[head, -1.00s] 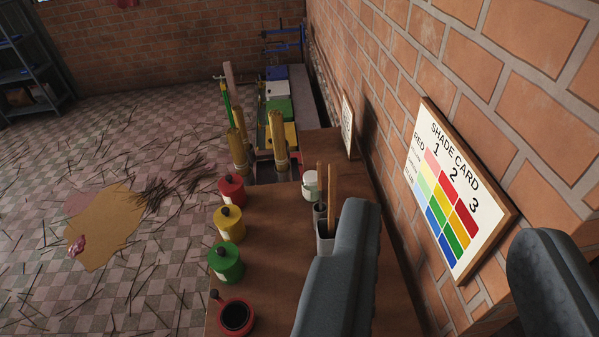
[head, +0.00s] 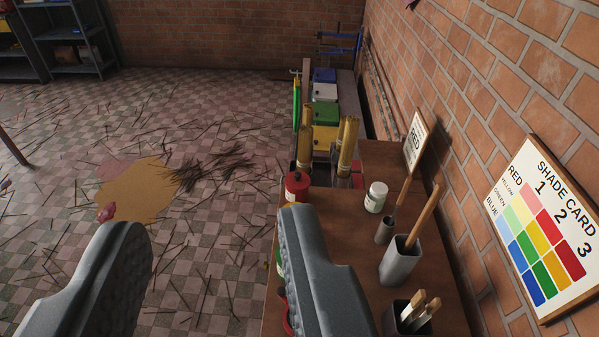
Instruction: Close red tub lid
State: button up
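A red tub (head: 297,188) with a dark knob on top stands at the left edge of the wooden bench, just beyond the tip of my right finger. A second red rim (head: 286,320) shows in a sliver at the bottom, beside that finger; most of it is hidden, so I cannot tell its lid's state. My gripper (head: 207,222) is open and empty. Its left finger is over the floor, and its right finger covers much of the bench's left edge, including most of the tubs between the two red ones.
The wooden bench (head: 350,230) carries a white jar (head: 376,197), a grey holder with a wooden stick (head: 401,262), and a dark brush pot (head: 408,318). A brick wall with a shade card (head: 545,235) bounds the right. Bundles of sticks (head: 346,145) stand beyond.

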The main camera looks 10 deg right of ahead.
aim_at(357, 180)
jog(key=u, duration=0.85)
jog(key=i, duration=3.75)
jog(key=z, duration=2.75)
